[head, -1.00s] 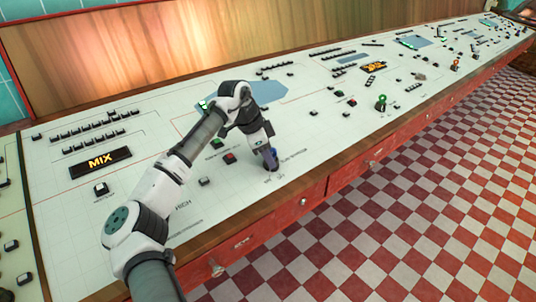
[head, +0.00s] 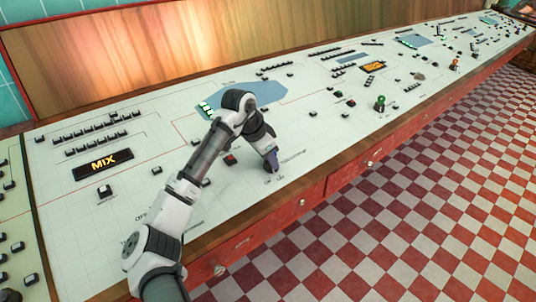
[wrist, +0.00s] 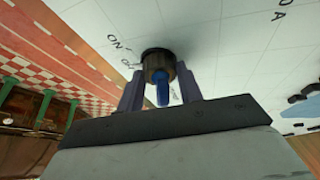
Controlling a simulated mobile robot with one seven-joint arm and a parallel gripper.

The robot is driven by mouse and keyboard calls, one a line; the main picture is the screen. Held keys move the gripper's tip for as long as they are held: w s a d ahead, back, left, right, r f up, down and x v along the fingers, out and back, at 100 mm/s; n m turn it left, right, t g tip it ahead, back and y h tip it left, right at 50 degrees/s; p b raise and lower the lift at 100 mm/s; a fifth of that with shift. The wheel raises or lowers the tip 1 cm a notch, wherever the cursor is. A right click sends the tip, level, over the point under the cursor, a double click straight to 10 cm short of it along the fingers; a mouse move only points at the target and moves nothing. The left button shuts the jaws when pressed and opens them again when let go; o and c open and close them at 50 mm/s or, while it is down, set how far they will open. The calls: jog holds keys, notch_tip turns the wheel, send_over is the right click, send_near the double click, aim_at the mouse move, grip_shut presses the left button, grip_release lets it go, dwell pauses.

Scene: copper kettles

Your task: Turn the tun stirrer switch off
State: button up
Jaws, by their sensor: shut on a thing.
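The tun stirrer switch, a dark round knob with a blue bar (wrist: 162,88), sits between my two fingers in the wrist view. The lettering "ON" and a second, partly hidden word are printed on the pale panel at its left. My gripper (wrist: 160,90) is shut on the knob, one finger on each side. In the head view my gripper (head: 272,165) points down at the panel near its front edge, and its fingers hide most of the knob. I cannot tell which marking the blue bar points to.
The long pale control panel (head: 330,135) has a wooden front edge and red drawers below. Small buttons stand near my gripper, one red (head: 231,160). A MIX sign (head: 103,163) is at left, a green-topped lever (head: 380,103) at right.

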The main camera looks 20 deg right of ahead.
jog(key=shift+s+d+n+t+p, duration=0.15)
jog(key=shift+n+t+p, duration=0.7)
jog(key=shift+n, duration=0.95)
jog(key=shift+n+y+p, duration=0.3)
jog(key=shift+n+p, duration=0.15)
jog(key=shift+n, duration=0.15)
jog(key=o, duration=1)
jog(key=b+v, duration=0.1)
jog(key=v, duration=1.3)
